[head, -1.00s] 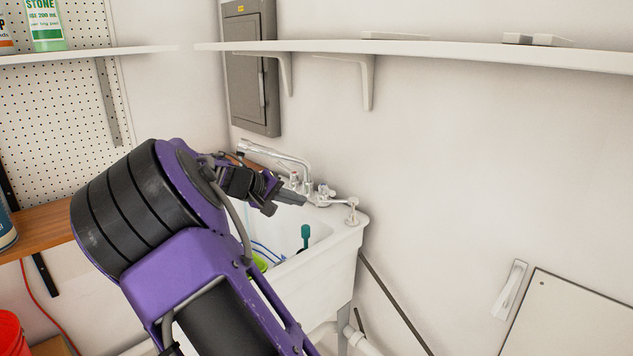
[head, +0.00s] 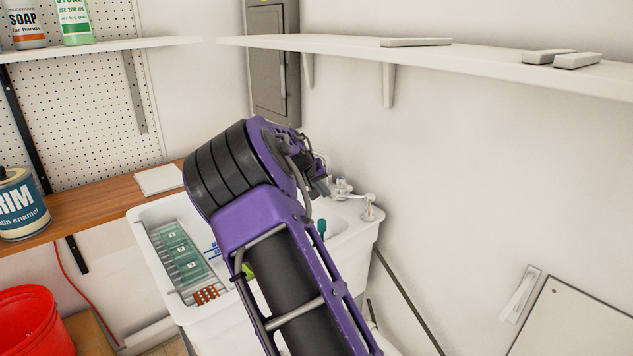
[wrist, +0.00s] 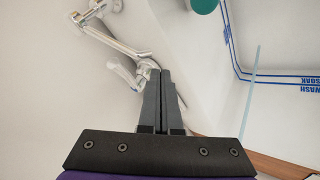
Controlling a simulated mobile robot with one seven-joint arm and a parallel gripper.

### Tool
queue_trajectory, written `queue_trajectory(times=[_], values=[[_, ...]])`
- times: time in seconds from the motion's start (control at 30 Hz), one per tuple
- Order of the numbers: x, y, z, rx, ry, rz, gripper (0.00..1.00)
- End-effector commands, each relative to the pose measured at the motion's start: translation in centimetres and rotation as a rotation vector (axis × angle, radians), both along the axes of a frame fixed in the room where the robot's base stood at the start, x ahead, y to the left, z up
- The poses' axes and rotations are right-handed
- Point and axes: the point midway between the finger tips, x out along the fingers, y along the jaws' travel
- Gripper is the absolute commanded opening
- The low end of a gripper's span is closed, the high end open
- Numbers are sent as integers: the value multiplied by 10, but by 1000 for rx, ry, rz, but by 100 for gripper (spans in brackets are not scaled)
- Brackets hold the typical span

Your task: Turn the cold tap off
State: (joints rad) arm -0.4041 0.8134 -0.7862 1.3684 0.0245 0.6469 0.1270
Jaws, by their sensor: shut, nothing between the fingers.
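The chrome tap set shows in the wrist view (wrist: 115,40), with a handle (wrist: 125,71) close to the left of my fingertips. I cannot tell whether they touch. In the head view a tap handle (head: 342,187) stands on the sink's back ledge, with another chrome fitting (head: 368,205) to its right. I cannot tell which handle is the cold one or how far it is turned. My gripper (wrist: 160,74) is shut and empty, its two fingers together. In the head view my arm hides most of the tap and the spout; my gripper (head: 320,186) shows just left of the handle.
The white sink (head: 150,235) holds a green washboard-like item (head: 178,250) and a teal-handled thing (head: 321,228). A wall shelf (head: 450,62) runs above. A paint can (head: 18,205) stands on the wooden bench (head: 95,208) at left. A red bucket (head: 30,322) is below.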

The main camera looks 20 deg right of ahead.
Motion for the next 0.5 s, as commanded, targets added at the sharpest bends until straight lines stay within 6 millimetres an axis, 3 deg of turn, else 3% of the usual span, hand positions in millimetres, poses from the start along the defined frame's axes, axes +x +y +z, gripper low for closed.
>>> queue_trajectory(times=[0.2,0.5], values=[[-2,-31,6,0,-1,-2,0],[-2,-40,8,-2,0,1,0]])
